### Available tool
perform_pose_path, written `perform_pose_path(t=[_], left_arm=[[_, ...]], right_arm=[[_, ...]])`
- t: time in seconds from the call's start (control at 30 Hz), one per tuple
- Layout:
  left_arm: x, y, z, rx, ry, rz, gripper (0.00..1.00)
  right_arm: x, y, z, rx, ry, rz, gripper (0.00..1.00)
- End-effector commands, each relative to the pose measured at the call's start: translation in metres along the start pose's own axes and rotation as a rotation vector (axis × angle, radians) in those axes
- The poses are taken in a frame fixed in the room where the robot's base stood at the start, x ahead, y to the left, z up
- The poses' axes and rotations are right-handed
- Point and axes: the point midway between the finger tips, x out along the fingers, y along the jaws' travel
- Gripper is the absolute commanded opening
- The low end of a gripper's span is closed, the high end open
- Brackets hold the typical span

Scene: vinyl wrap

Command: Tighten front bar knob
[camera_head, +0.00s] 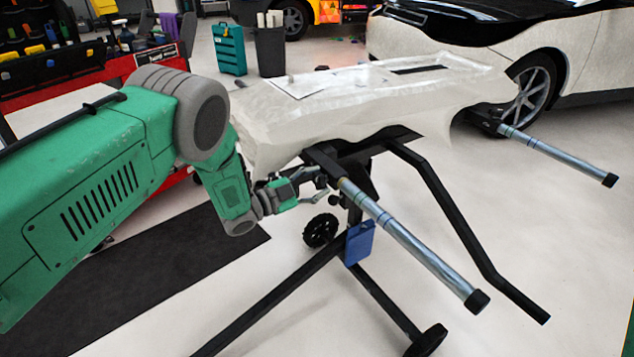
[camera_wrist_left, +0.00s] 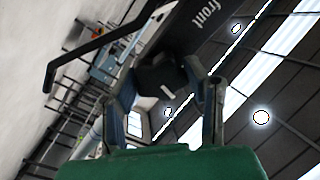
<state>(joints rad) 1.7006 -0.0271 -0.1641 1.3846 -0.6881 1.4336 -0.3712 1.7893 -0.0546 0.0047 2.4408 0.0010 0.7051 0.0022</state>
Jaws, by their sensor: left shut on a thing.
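The front bar (camera_head: 415,243) is a silver tube with a black end cap, sticking out from the near end of the black stand toward the lower right. My left gripper (camera_head: 320,189) reaches in from the left, under the near end of the stand's top beside the bar's mount. In the left wrist view, a dark blocky knob (camera_wrist_left: 160,76) sits between the fingers of my left gripper (camera_wrist_left: 163,92), which are shut on it. The word "front" shows on a dark part above it. In the head view the knob is largely hidden. My right gripper is out of view.
A white wrapped panel (camera_head: 370,98) lies on the stand. A second silver bar (camera_head: 560,152) sticks out at the far right. A blue tag-like piece (camera_head: 359,243) hangs below the front bar. Black legs (camera_head: 450,215) and wheels stand around it. Floor at the right is clear.

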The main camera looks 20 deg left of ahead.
Motion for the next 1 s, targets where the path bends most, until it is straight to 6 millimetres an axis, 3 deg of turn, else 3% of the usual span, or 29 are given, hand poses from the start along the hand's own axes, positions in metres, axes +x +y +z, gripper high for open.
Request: perform_pose_path(t=[0.5, 0.53, 0.6, 1.0], left_arm=[[-0.0032, 0.0061, 0.0053, 0.016, -0.014, 0.011, 0.12], [-0.0032, 0.0061, 0.0053, 0.016, -0.014, 0.011, 0.45], [-0.0032, 0.0059, 0.005, 0.016, -0.013, 0.01, 0.62], [-0.0088, 0.0016, 0.0015, 0.019, -0.006, 0.003, 0.62]], right_arm=[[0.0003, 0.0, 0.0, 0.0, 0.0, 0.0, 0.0], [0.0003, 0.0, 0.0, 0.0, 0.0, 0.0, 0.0], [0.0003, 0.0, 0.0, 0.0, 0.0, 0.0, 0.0], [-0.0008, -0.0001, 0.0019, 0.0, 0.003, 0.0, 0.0]])
